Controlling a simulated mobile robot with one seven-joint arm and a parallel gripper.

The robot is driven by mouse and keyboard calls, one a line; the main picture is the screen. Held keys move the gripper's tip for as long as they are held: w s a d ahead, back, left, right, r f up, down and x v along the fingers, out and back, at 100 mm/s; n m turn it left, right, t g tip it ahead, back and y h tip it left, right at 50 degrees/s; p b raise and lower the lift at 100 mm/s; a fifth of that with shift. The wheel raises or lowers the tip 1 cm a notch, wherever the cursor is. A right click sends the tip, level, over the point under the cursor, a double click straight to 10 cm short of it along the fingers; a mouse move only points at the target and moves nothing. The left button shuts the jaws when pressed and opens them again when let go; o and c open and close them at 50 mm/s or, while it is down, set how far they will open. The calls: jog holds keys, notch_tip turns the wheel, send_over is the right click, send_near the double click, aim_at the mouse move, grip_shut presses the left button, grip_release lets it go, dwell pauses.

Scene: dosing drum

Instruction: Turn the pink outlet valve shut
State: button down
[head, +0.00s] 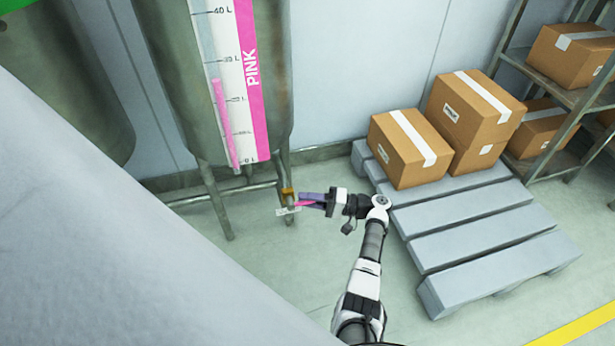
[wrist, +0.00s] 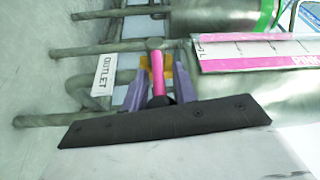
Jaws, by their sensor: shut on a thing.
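The pink outlet valve has a brass-coloured body (head: 288,194) low at the foot of the steel PINK tank (head: 275,105). Its pink handle (head: 305,204) points toward my gripper (head: 306,200). In the wrist view, the pink handle (wrist: 158,75) lies between the purple fingers of my gripper (wrist: 160,70), which is shut on it. Part of the brass body (wrist: 145,66) shows behind the fingers. A white OUTLET tag (wrist: 104,80) is beside the valve. The handle's near end is hidden by the dark gripper body.
The tank's legs and cross pipes (head: 231,190) stand left of the valve. A grey pallet (head: 460,233) with cardboard boxes (head: 404,148) is to the right. A shelf rack (head: 548,95) with boxes stands at the far right. The floor in front of the tank is clear.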

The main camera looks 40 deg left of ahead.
dwell(0.3)
jog(key=c, duration=1.1)
grip_release()
jog(key=shift+a+f, duration=0.1)
jog(key=b+v, duration=0.2)
jog(key=v, duration=1.1)
jog(key=shift+w+d+f+b, duration=0.2)
jog(key=shift+d+b, duration=0.1)
jog(key=shift+d, duration=0.1)
